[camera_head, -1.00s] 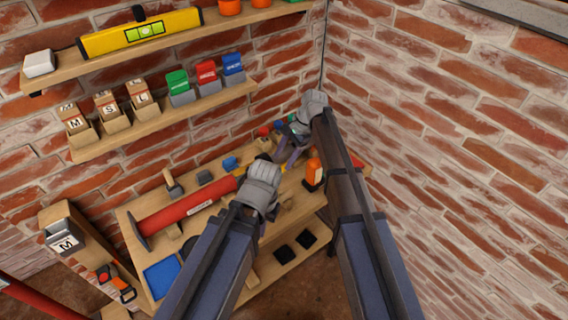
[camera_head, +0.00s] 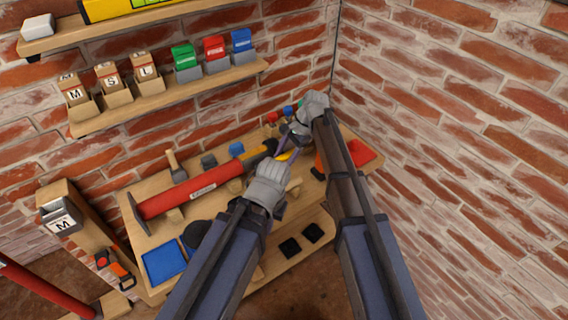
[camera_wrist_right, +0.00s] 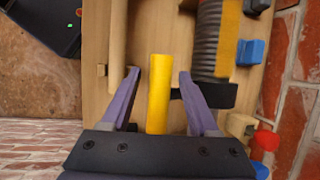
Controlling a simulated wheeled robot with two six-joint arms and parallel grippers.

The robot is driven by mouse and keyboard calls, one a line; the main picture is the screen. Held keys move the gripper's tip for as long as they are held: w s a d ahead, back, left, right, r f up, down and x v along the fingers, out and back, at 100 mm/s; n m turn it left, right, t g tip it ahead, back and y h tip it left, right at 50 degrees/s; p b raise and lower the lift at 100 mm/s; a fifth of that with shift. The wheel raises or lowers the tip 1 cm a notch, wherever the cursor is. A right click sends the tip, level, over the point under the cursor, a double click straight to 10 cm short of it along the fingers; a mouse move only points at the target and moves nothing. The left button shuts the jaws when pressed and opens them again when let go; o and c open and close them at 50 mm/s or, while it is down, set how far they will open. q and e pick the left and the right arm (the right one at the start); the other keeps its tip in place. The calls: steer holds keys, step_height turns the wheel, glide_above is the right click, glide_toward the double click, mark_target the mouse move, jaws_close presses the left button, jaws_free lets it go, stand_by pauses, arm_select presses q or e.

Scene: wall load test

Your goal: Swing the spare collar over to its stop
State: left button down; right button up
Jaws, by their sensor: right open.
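A black collar (camera_wrist_right: 222,95) sits at the end of a grey ribbed cylinder (camera_wrist_right: 207,40) in the right wrist view. A yellow bar (camera_wrist_right: 158,95) stands beside it and seems joined to it by a short dark piece; I take this as the spare collar with its handle. My right gripper (camera_wrist_right: 159,100) is open, with its purple fingers on either side of the bar and visible gaps. In the head view the yellow bar (camera_head: 287,155) is partly hidden by my right gripper (camera_head: 285,147). My left wrist is nearer, and its fingers are hidden. No stop can be made out.
A red cylinder (camera_head: 190,190) lies along the wooden bench. A blue tray (camera_head: 163,262), black pads (camera_head: 290,247) and small coloured blocks (camera_head: 236,149) are around it. A shelf with cartons (camera_head: 112,82) hangs above. Brick walls (camera_head: 450,130) meet behind the bench.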

steer(key=shift+f, duration=0.15)
steer(key=shift+c, duration=0.4)
jaws_close()
stand_by(1.0)
